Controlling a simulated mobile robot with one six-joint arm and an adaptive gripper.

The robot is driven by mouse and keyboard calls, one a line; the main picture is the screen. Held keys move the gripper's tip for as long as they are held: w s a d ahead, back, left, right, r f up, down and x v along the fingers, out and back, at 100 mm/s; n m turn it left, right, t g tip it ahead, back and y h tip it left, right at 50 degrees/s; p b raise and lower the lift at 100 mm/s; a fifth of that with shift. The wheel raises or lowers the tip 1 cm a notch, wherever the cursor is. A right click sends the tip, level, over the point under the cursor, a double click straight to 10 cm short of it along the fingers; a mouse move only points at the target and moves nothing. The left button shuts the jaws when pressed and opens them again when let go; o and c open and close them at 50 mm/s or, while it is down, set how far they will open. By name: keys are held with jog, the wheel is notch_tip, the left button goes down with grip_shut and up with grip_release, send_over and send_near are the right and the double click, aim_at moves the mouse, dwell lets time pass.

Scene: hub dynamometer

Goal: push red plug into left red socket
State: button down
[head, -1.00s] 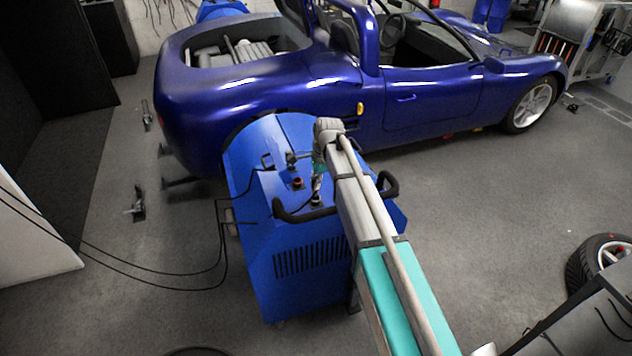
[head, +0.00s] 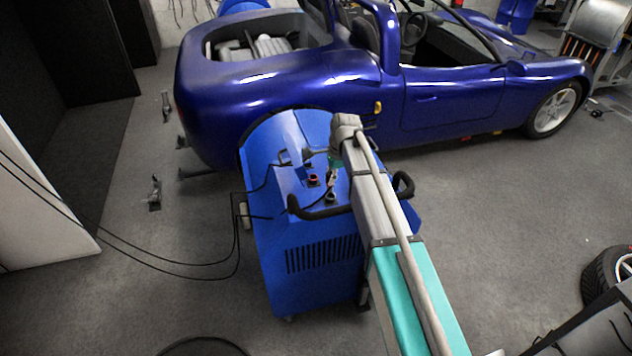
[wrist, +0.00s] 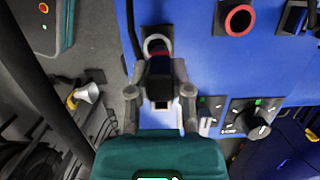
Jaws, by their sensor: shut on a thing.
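The plug (wrist: 160,76) is a dark body with a red band near its far end. In the wrist view my gripper (wrist: 159,92) is shut on it, one finger on each side. The plug's far end overlaps a pale round ring (wrist: 155,42) on the blue panel. I cannot tell whether it is inside or only against it. A red-rimmed round socket (wrist: 238,20) is on the panel to the right, apart from the plug. In the head view my gripper (head: 333,171) is over the blue machine, beside a red-rimmed fitting (head: 313,179); the plug's tip is unclear there.
The blue machine (head: 312,262) has a black handle (head: 318,212) along its front. Black cables (head: 165,262) run from it to the left. A blue car (head: 440,105) stands close behind. Dials (wrist: 250,118) are right of my gripper.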

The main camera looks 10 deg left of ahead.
jog(key=w+a, duration=0.7)
jog(key=shift+w, duration=0.25)
dwell(1.6)
jog(key=shift+f, duration=0.1)
jog(key=shift+d+f+b, duration=0.1)
jog(key=shift+f+b, duration=0.25)
jog(key=shift+b, duration=0.15)
jog(key=shift+f+b, duration=1.45)
jog(key=shift+f, duration=0.05)
dwell(0.7)
jog(key=shift+c, duration=2.3)
grip_release()
jog(key=shift+r, duration=0.2)
